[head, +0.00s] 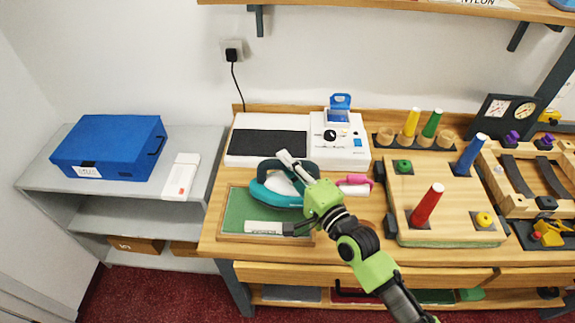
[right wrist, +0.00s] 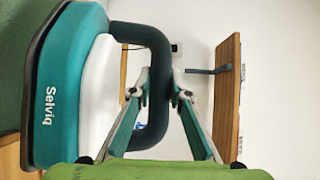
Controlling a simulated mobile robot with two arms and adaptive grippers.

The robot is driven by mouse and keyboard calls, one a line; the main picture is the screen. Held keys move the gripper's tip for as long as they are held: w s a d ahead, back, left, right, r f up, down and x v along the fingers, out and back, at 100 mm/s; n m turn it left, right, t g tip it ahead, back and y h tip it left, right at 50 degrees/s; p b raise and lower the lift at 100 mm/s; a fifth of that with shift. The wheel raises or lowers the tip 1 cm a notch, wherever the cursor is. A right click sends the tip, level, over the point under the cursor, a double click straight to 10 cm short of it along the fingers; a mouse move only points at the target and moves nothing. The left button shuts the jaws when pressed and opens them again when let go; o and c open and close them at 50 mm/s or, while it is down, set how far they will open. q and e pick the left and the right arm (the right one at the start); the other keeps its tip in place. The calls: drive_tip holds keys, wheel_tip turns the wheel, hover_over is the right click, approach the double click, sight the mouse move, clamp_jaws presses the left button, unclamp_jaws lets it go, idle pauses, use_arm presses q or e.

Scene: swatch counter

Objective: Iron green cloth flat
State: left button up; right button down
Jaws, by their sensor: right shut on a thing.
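The green cloth (head: 234,213) lies in a shallow wooden frame at the left of the wooden bench. A teal and white iron (head: 272,194) with a dark handle is over the cloth's back right part. I cannot tell whether its sole touches the cloth. My right gripper (head: 287,163) is shut on the iron's handle. In the right wrist view, the gripper's fingers (right wrist: 162,88) are on either side of the dark handle (right wrist: 158,60), and the iron's teal body (right wrist: 66,75) is marked "Selviq". The arm and iron hide part of the cloth. My left gripper is not in view.
A pale labelled bar (head: 263,228) lies at the cloth's front edge. A white machine with a black pad (head: 267,143) stands behind. A pink-ended item (head: 356,186) and a peg board (head: 445,200) are to the right. A blue case (head: 110,147) sits on the grey shelf.

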drive_tip(key=shift+r+p, duration=0.95)
drive_tip(key=shift+r, duration=0.7)
drive_tip(key=shift+f, duration=0.1)
